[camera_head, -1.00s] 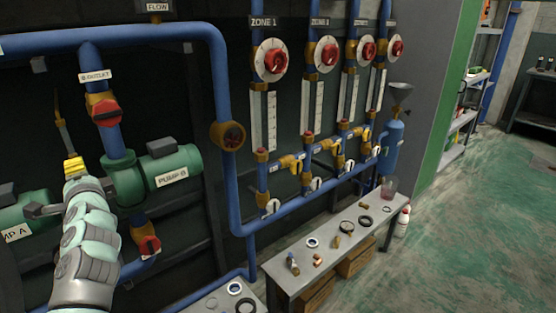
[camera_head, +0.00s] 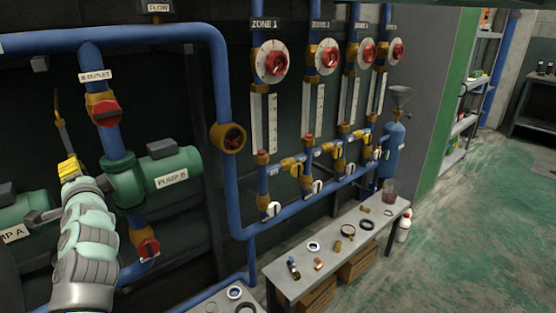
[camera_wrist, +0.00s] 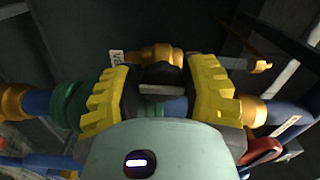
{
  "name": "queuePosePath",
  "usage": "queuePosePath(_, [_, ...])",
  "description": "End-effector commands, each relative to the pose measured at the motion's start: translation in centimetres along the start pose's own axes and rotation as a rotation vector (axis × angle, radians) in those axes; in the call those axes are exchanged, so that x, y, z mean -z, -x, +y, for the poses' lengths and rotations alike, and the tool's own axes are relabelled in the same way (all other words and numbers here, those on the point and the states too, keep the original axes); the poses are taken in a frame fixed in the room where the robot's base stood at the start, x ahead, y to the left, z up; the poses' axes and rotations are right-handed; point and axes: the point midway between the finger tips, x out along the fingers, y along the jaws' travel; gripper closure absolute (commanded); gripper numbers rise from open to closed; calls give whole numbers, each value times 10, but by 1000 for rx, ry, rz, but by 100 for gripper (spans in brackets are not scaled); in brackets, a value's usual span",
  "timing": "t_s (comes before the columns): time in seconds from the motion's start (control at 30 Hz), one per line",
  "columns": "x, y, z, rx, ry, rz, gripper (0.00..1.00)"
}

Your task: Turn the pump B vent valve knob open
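Pump B (camera_head: 172,168) is a green pump with a label, at the left of the head view, below the red-handled outlet valve (camera_head: 107,112). My gripper (camera_head: 70,168) is at its left, between it and pump A (camera_head: 22,217). In the wrist view, my gripper (camera_wrist: 160,92) has its yellow fingers apart on either side of a small black knob (camera_wrist: 160,75). Brass fitting (camera_wrist: 155,54) shows behind the knob, with a partly readable tag (camera_wrist: 117,58) beginning with V. Whether the fingers touch the knob is unclear. The knob is not distinguishable in the head view.
Blue pipes (camera_head: 220,85) run around the pumps close to my arm. A red-handled valve (camera_head: 147,247) sits below pump B. A bench (camera_head: 290,285) with small parts stands at the right. The green floor beyond is clear.

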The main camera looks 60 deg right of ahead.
Motion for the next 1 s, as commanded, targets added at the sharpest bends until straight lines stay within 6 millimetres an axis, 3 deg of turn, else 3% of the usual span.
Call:
queuePosePath(0.27, [0,0,-1,2,-2,1,26])
queuePosePath(0.67, [1,6,0,3,-4,3,26])
queuePosePath(1.0, [0,50,0,2,-4,3,26])
